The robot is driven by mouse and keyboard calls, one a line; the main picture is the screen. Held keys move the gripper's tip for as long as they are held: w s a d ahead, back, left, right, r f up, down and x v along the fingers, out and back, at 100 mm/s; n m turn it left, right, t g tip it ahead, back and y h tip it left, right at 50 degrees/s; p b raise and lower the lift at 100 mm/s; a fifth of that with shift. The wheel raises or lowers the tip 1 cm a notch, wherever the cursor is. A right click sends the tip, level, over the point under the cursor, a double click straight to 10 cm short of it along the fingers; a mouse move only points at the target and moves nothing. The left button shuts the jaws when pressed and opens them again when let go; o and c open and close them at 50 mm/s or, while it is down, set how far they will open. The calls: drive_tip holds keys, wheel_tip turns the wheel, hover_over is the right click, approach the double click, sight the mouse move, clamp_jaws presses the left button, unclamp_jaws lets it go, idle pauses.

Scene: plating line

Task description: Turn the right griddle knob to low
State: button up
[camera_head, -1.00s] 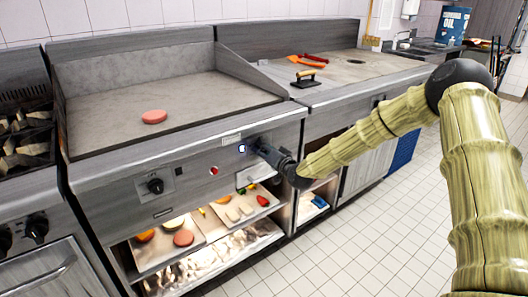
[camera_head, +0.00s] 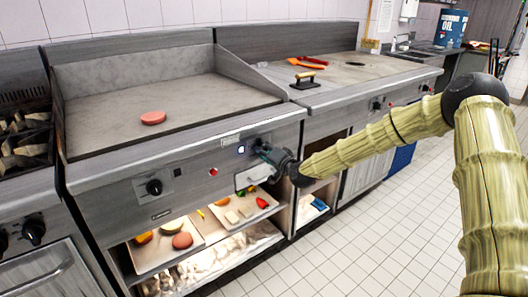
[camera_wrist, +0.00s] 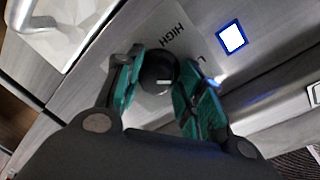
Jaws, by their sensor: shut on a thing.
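The right griddle knob (camera_wrist: 158,72) is round and black, with a pale mark on its face. In the wrist view it sits between the teal-padded fingers of my gripper (camera_wrist: 160,88), which is shut on it. The word HIGH is printed on the steel panel close beside the knob; other markings are partly hidden by the fingers. In the head view my gripper (camera_head: 264,150) is at the right end of the griddle's front panel (camera_head: 200,165) and largely hides this knob. I cannot tell the exact setting the mark points to.
The left griddle knob (camera_head: 154,187), a red light (camera_head: 213,172) and a blue-lit square (camera_head: 241,149) are on the same panel. A pink patty (camera_head: 153,118) lies on the griddle top. Trays of food (camera_head: 150,262) stand on the shelf below. The tiled floor at right is clear.

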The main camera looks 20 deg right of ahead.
drive_tip(key=shift+s+d+f, duration=0.15)
drive_tip(key=shift+d+f, duration=0.05)
drive_tip(key=shift+f, duration=0.3)
drive_tip(key=o, duration=0.9)
drive_tip(key=shift+d+f, duration=0.1)
drive_tip(key=v, duration=1.1)
drive_tip(key=shift+s+r, duration=0.3)
drive_tip(key=shift+r, duration=0.05)
